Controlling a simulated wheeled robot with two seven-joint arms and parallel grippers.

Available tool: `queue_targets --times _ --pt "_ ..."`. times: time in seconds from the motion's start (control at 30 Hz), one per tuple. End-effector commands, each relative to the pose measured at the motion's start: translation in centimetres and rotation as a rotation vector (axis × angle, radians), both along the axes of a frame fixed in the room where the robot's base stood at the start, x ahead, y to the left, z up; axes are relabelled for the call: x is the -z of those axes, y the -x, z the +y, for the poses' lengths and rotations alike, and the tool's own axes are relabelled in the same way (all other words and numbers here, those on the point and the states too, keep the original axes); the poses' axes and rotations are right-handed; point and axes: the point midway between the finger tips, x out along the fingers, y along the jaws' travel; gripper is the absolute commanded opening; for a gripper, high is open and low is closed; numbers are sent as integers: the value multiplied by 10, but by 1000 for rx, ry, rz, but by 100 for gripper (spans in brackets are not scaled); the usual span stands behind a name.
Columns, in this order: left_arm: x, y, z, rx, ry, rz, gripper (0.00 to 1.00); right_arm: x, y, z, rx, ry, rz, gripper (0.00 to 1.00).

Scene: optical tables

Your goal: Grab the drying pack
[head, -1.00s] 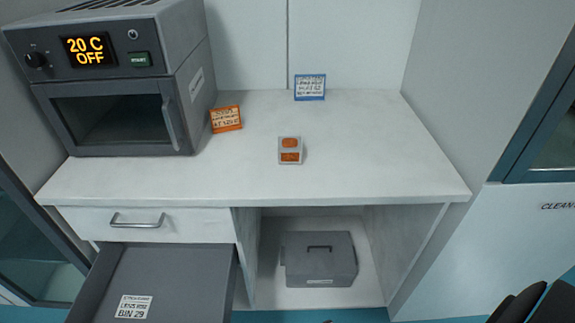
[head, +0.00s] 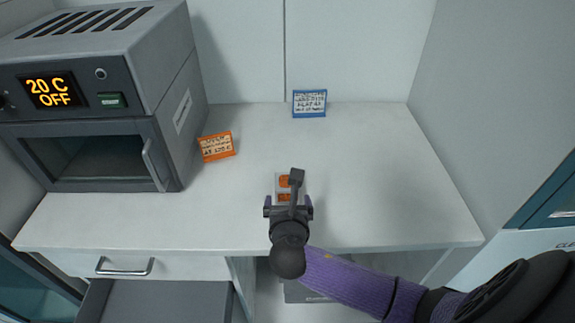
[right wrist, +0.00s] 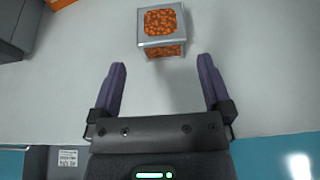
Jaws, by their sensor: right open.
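The drying pack (head: 284,184) is a small pale box with orange, grainy windows. It stands on the white bench top, partly hidden by my right gripper in the head view. In the right wrist view the drying pack (right wrist: 161,30) lies just beyond the fingertips, roughly midway between them. My right gripper (head: 289,205) is open and empty over the bench's front part. Its two purple fingers (right wrist: 161,62) are spread apart in the right wrist view and do not enclose the pack. My left gripper is not in view.
A grey oven (head: 100,100) reading 20 C OFF stands at the left. An orange sign (head: 217,147) and a blue sign (head: 309,103) stand on the bench (head: 385,175). Below, an open drawer (head: 160,302) juts out. The bench's right side is clear.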

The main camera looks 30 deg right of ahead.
Motion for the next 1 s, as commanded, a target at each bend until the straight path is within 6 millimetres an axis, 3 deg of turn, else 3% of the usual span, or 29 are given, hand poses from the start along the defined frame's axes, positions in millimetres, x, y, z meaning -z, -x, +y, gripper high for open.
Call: queue_targets --times 0.53,0.83,1.0 --pt "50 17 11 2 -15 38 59 39 -70 -45 1 4 1 100" --pt "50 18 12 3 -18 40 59 38 -77 -49 -2 1 1 100" --pt "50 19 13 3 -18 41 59 37 -77 -49 -2 2 0 64"
